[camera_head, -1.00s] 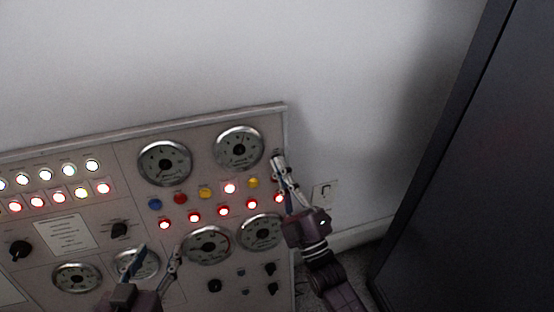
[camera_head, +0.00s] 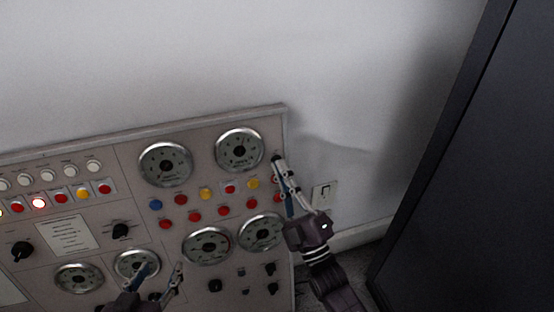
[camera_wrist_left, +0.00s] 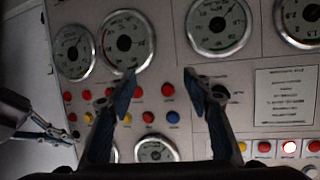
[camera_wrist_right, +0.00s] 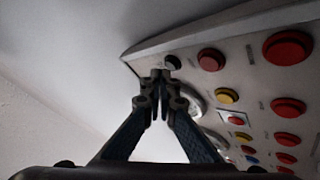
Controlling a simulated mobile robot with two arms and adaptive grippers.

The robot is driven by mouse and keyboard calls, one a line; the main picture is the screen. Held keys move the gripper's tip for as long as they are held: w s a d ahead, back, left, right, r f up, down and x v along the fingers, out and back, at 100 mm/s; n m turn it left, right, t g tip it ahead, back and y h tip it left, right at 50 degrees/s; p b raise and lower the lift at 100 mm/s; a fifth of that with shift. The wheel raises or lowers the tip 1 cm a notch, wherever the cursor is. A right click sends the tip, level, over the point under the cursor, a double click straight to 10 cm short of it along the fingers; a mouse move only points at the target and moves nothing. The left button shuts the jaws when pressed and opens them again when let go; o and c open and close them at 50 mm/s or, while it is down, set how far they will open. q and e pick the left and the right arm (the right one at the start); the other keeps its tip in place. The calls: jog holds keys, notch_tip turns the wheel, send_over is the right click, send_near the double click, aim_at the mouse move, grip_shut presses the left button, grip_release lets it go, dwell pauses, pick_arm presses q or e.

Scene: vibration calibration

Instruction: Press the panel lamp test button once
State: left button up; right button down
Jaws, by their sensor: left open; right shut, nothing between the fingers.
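The control panel (camera_head: 130,205) stands against the wall with gauges, coloured lamps and knobs. A dark round button (camera_wrist_right: 173,62) at its upper right corner shows just beyond my right fingertips in the right wrist view; its label is not readable. My right gripper (camera_head: 279,162) is shut and empty, its tips at that corner, hiding the button in the head view. I cannot tell whether tips and button touch. My left gripper (camera_head: 160,273) is open and empty in front of the lower gauges; it also shows in the left wrist view (camera_wrist_left: 160,78).
Red, yellow and blue lamps (camera_head: 205,194) on the right section are dark. One red lamp (camera_head: 38,203) on the left section glows. A wall switch (camera_head: 325,194) is right of the panel. A dark cabinet (camera_head: 465,190) stands at the far right.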

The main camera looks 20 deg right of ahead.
pick_arm(q)
jog(key=shift+s+a+f+g, duration=0.45)
jog(key=shift+s+f+g, duration=0.2)
jog(key=shift+f, duration=0.2)
pick_arm(e)
jog(key=shift+s+r, duration=0.1)
jog(key=shift+s, duration=0.2)
jog(key=shift+s, duration=0.1)
pick_arm(q)
jog(key=s+a+f+g+y+p, duration=0.1)
jog(key=s+a+f+g, duration=0.1)
jog(key=s, duration=0.5)
jog(key=s+a+f+g+y+p, duration=0.1)
jog(key=s+a+f+g+p, duration=0.1)
jog(key=s+f+g, duration=0.3)
jog(key=shift+s+a, duration=0.15)
jog(key=shift+s, duration=0.85)
pick_arm(e)
jog(key=shift+s+d+r, duration=0.1)
jog(key=shift+s+r, duration=0.15)
jog(key=shift+s, duration=0.95)
jog(key=shift+s+r, duration=0.2)
jog(key=shift+s, duration=1)
